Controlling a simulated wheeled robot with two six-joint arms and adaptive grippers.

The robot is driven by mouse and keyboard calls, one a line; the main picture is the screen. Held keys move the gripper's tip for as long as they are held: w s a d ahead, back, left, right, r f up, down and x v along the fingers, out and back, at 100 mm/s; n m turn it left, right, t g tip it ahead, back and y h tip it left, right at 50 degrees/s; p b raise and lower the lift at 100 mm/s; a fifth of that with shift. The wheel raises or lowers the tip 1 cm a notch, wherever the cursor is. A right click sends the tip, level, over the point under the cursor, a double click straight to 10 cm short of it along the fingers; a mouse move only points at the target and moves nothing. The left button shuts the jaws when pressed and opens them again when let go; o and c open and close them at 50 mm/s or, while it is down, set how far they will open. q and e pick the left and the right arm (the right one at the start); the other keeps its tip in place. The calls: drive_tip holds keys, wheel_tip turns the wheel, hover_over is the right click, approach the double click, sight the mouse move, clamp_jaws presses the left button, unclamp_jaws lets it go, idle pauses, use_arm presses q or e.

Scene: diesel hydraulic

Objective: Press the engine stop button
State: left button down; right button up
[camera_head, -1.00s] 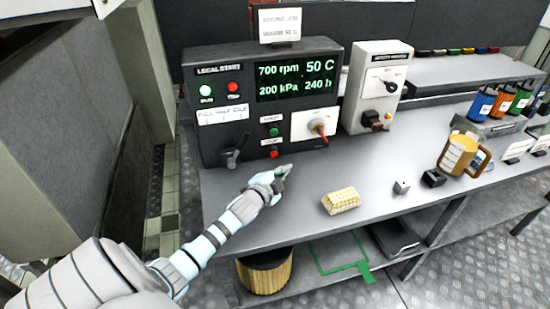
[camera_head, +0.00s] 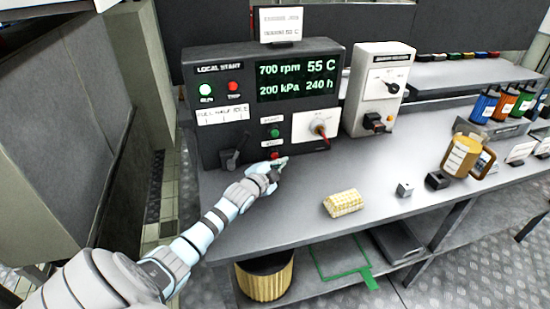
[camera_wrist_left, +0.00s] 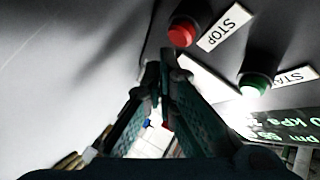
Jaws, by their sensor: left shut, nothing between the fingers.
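The red stop button (camera_head: 274,155) is low on the front of the dark control panel (camera_head: 290,112), below the green start button (camera_head: 274,133). In the left wrist view the red button (camera_wrist_left: 181,33) has a white STOP label (camera_wrist_left: 224,27) beside it. My left gripper (camera_head: 279,163) is shut and empty, with its tips just in front of and below the red button. In the wrist view the shut fingertips (camera_wrist_left: 159,74) show apart from the button in the picture; I cannot tell the remaining gap. My right gripper is not in view.
The panel's display (camera_head: 295,79) reads 700 rpm, 55 C, 200 kPa, 240 h. A black lever (camera_head: 233,152) is left of the gripper, and a red-handled switch (camera_head: 317,126) is to its right. A yellowish block (camera_head: 343,203) lies on the grey bench.

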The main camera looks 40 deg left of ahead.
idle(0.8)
use_arm(q)
drive_tip(key=shift+w+a+b, duration=0.25)
drive_tip(key=shift+a+b, duration=0.1)
drive_tip(key=shift+b, duration=0.2)
drive_tip(key=shift+w+a+b, duration=0.3)
drive_tip(key=shift+a+b, duration=0.15)
drive_tip(key=shift+b, duration=0.35)
idle(0.7)
drive_tip(key=shift+s+d+r+p, duration=0.15)
drive_tip(key=shift+d+p, duration=0.1)
drive_tip(key=shift+p, duration=0.35)
drive_tip(key=shift+s+d+p, duration=0.35)
drive_tip(key=shift+d+p, duration=0.15)
drive_tip(key=shift+p, duration=0.45)
drive_tip(key=shift+d, duration=0.1)
